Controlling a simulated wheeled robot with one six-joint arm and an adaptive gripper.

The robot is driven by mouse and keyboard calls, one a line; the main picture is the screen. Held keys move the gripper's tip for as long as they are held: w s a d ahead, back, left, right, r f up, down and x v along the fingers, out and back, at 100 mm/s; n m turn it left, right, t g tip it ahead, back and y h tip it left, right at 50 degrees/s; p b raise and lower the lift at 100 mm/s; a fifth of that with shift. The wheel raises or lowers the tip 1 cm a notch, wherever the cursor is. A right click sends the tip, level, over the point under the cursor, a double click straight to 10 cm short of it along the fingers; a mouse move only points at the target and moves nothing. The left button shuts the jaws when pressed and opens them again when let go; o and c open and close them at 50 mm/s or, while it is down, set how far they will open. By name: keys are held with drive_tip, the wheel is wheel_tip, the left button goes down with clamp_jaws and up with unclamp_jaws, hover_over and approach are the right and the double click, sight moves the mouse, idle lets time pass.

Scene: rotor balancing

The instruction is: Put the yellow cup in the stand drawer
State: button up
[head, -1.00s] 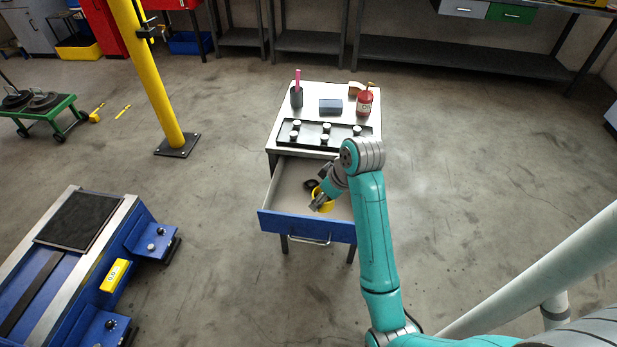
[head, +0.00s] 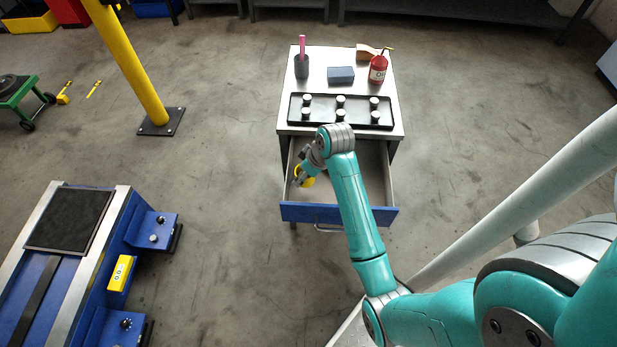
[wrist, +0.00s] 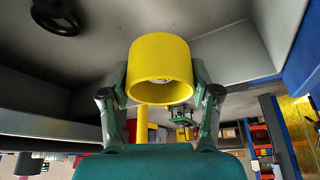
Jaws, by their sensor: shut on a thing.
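The yellow cup (wrist: 160,72) is between the two fingers of my gripper (wrist: 160,88) in the wrist view, its open mouth turned towards the camera. In the head view the cup (head: 307,181) shows partly behind my gripper (head: 302,177), at the left side of the open stand drawer (head: 372,165). My gripper is shut on the cup. The drawer has a blue front and a pale grey inside. Whether the cup touches the drawer floor, I cannot tell.
A black ring-shaped thing (wrist: 57,18) lies in the drawer near the cup. On the stand top are a black tray (head: 322,118) with several pegs, a red bottle (head: 378,70), a blue-grey block (head: 341,75) and a dark holder (head: 301,67). Blue machinery (head: 100,240) stands left.

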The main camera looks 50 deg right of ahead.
sight(305, 183)
drive_tip(key=shift+f, duration=2.5)
drive_tip(key=shift+f, duration=0.1)
drive_tip(key=o, duration=1.1)
drive_tip(key=shift+v, duration=6.1)
